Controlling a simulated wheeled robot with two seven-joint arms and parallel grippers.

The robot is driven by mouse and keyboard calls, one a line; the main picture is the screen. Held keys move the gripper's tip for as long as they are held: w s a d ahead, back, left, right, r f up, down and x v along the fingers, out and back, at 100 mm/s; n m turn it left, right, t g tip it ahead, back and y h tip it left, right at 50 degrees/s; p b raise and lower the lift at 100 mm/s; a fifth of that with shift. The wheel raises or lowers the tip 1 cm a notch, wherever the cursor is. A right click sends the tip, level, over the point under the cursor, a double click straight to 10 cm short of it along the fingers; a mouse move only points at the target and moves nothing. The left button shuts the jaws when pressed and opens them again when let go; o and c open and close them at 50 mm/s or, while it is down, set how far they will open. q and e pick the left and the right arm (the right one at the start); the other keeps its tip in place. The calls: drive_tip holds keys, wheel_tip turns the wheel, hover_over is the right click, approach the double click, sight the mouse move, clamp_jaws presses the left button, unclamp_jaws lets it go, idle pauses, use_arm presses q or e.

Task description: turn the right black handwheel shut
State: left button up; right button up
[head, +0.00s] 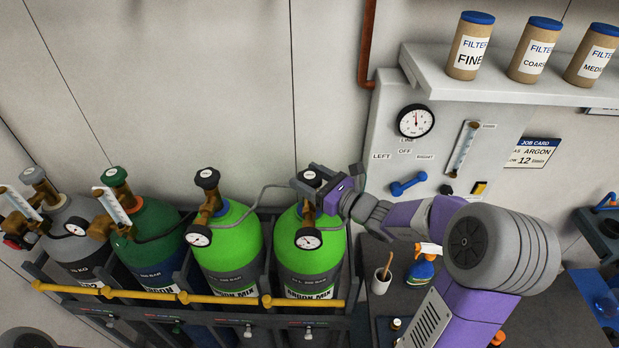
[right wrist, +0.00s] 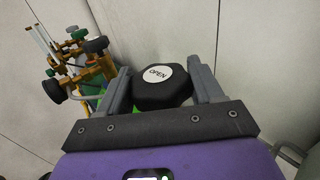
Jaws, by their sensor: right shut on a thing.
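The right black handwheel (head: 308,176) tops the right-hand green cylinder (head: 323,240). In the right wrist view this handwheel (right wrist: 162,92) is black and faceted, with a white round label reading OPEN. My right gripper (right wrist: 160,84) is shut on it, one finger on each side. In the head view the purple right gripper (head: 312,182) reaches it from the right and hides part of it. The other black handwheel (head: 207,178) sits on the green cylinder (head: 228,245) to the left, apart from my gripper. My left gripper is not in view.
A pressure gauge (head: 308,239) sits just below the held handwheel. A yellow rail (head: 220,300) runs before the cylinders. A grey cylinder (head: 72,240) and a dark green one (head: 150,225) stand further left. A panel with a gauge (head: 415,121) is behind my right arm.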

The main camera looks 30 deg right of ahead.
sight(318, 185)
drive_tip(key=shift+m+h+b, duration=0.4)
drive_tip(key=shift+h+b, duration=0.2)
drive_tip(key=shift+b, duration=0.5)
drive_tip(key=shift+r+m+t+h+b, duration=0.1)
drive_tip(key=shift+m+t+h+b, duration=0.2)
drive_tip(key=shift+h+b, duration=0.15)
drive_tip(key=o, duration=1)
drive_tip(key=v, duration=0.7)
drive_tip(key=shift+s, duration=0.35)
